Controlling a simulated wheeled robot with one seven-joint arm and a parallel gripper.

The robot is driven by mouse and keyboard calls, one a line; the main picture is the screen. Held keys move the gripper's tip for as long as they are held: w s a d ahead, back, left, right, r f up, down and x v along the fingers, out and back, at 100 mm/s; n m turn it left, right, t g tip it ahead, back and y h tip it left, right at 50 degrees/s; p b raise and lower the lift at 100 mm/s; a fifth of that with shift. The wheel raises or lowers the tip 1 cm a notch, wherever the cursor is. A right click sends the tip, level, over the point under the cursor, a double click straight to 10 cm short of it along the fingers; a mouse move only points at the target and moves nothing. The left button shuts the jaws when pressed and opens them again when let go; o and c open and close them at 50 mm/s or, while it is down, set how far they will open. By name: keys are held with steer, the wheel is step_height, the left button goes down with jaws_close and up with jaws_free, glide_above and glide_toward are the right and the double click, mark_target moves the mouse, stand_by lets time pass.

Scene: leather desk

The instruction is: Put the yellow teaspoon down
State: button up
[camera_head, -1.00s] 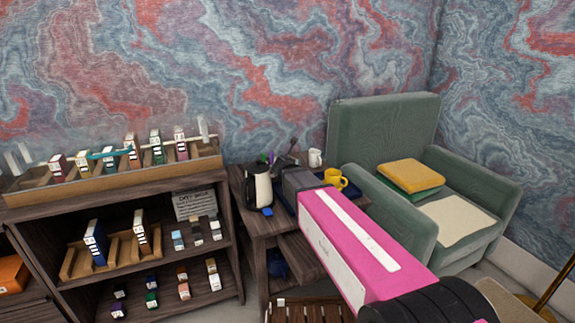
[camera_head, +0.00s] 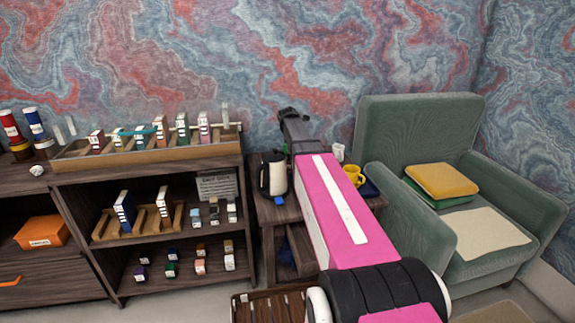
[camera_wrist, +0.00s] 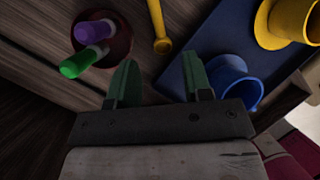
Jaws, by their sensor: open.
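The yellow teaspoon (camera_wrist: 160,32) shows in the wrist view just beyond my fingers, its rounded end toward me and its other end cut off by the top edge. It appears to lie on the dark wood beside the blue tray (camera_wrist: 189,46). My gripper (camera_wrist: 160,75) is open, its two green fingers apart with nothing between them. In the head view my gripper (camera_head: 289,113) is up against the wall background above the small wooden table (camera_head: 278,212). I cannot make out the teaspoon in the head view.
A dark red holder (camera_wrist: 117,48) with purple and green items stands left of the teaspoon. A blue cup (camera_wrist: 228,72) and a yellow cup (camera_wrist: 288,22) are to the right. In the head view, a kettle (camera_head: 272,176) stands left of my arm and a green armchair (camera_head: 420,125) to the right.

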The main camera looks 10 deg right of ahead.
steer(key=x, duration=1)
steer(key=shift+w+a+f, duration=0.1)
steer(key=shift+w+f, duration=0.05)
steer(key=shift+f, duration=0.2)
jaws_close()
